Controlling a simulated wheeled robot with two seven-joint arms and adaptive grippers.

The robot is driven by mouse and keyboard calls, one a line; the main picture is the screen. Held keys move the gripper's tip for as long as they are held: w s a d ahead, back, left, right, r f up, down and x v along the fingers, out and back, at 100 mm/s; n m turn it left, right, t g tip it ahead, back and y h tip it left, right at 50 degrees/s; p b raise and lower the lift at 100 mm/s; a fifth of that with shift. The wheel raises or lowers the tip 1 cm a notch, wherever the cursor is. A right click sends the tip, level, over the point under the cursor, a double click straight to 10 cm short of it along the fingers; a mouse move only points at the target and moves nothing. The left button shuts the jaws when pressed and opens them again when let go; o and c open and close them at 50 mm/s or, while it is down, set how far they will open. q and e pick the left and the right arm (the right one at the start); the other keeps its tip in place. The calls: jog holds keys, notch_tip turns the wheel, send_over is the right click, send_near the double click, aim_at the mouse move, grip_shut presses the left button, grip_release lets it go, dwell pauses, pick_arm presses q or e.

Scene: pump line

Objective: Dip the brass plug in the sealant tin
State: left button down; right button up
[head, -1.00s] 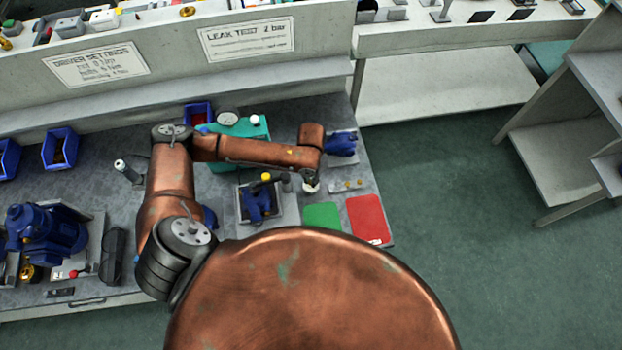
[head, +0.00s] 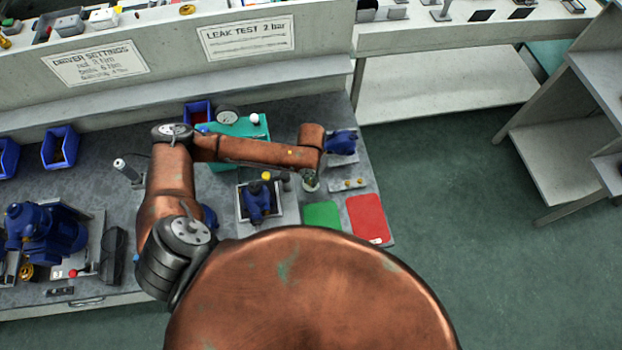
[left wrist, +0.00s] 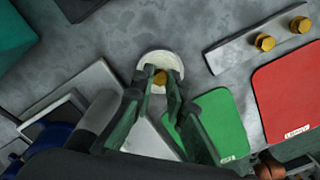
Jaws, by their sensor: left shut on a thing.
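The brass plug (left wrist: 160,77) is held between the fingertips of my left gripper (left wrist: 161,84) in the left wrist view. The gripper is shut on it. Right behind the plug is the round, whitish sealant tin (left wrist: 155,58), standing on the grey bench. The plug overlaps the tin's opening; I cannot tell whether it touches the sealant. In the head view my left gripper (head: 310,179) points down over the tin (head: 311,188) and hides most of it. The plug is hidden there. My right gripper is not in view.
A grey strip (left wrist: 225,52) with two more brass plugs lies right of the tin. A green mat (head: 322,215) and a red mat (head: 367,219) lie nearer. A blue pump part (head: 257,199) on a fixture stands left, and another blue part (head: 341,142) stands behind.

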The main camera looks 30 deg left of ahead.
pick_arm(q)
jog(key=shift+f+p, duration=0.1)
jog(key=shift+p, duration=0.2)
dwell(1.0)
dwell(0.4)
jog(key=shift+r+p, duration=0.95)
notch_tip(320, 180, up, 5)
jog(key=p, duration=0.5)
jog(key=shift+r, duration=0.2)
jog(key=shift+f, duration=0.1)
